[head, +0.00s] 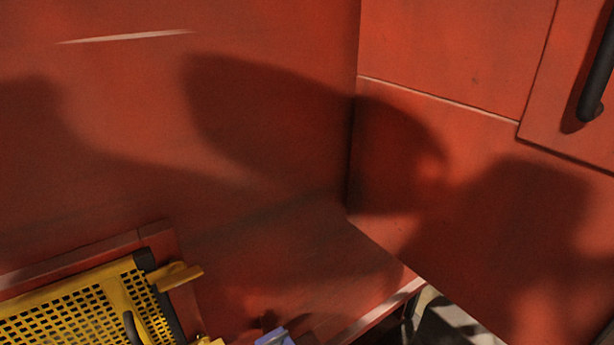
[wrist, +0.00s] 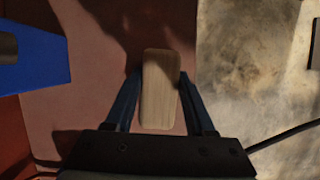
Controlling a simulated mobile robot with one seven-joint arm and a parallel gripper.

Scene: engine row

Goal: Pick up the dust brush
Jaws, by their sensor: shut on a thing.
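In the wrist view, a pale wooden block with rounded corners (wrist: 160,95) lies between the two dark blue fingers of my gripper (wrist: 160,76). I take it to be the dust brush seen from above; no bristles show. The fingers press on its left and right sides, so my gripper is shut on it. I cannot tell whether it is lifted off the reddish surface (wrist: 95,80) below. In the head view, I cannot make out the brush or my gripper.
A blue object (wrist: 35,60) stands left in the wrist view. A pale stained floor (wrist: 250,70) lies right of the surface's edge. In the head view are a yellow perforated piece (head: 80,305), red walls (head: 270,60) meeting in a corner, and a black handle (head: 597,80).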

